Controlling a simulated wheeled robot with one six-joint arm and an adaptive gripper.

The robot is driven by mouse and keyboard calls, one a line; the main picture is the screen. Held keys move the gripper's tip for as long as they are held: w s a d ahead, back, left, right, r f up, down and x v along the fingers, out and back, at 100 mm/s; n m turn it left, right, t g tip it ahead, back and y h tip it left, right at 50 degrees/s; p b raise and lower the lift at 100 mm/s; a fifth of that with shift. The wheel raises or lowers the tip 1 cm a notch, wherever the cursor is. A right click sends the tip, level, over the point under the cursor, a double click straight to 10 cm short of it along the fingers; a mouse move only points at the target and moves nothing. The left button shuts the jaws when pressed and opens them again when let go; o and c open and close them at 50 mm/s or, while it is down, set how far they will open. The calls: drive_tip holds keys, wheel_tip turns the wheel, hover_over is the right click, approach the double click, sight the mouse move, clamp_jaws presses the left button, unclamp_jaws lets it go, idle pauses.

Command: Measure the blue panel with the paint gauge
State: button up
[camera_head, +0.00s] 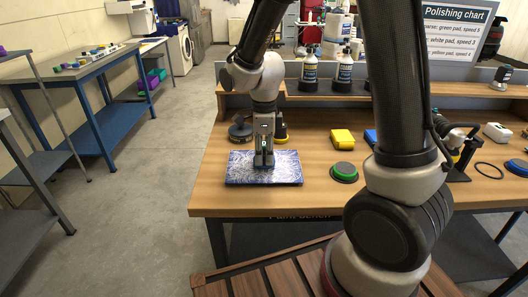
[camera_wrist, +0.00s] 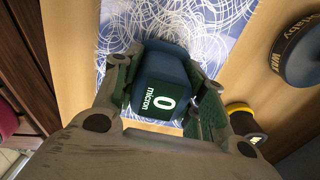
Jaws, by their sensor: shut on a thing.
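The blue panel (camera_head: 285,169), covered in pale swirl scratches, lies flat near the left front of the wooden bench; it also shows in the wrist view (camera_wrist: 216,22). My gripper (camera_head: 264,160) points down over the middle of the panel. It is shut on the paint gauge (camera_wrist: 160,98), a dark blue block with a green display reading "0 micron". The gauge is at or just above the panel; I cannot tell whether it touches. In the head view the gauge is mostly hidden between the fingers.
Behind the panel stand a dark round pad (camera_head: 240,131) and a yellow-based item (camera_head: 281,133). A yellow block (camera_head: 342,139) and a green pad (camera_head: 344,172) lie to its right. Bottles (camera_head: 309,72) stand on the rear shelf. My arm hides part of the bench's right side.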

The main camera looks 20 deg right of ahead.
sight(264, 144)
drive_tip(key=shift+f, duration=0.5)
idle(1.1)
drive_tip(key=shift+r, duration=3.5)
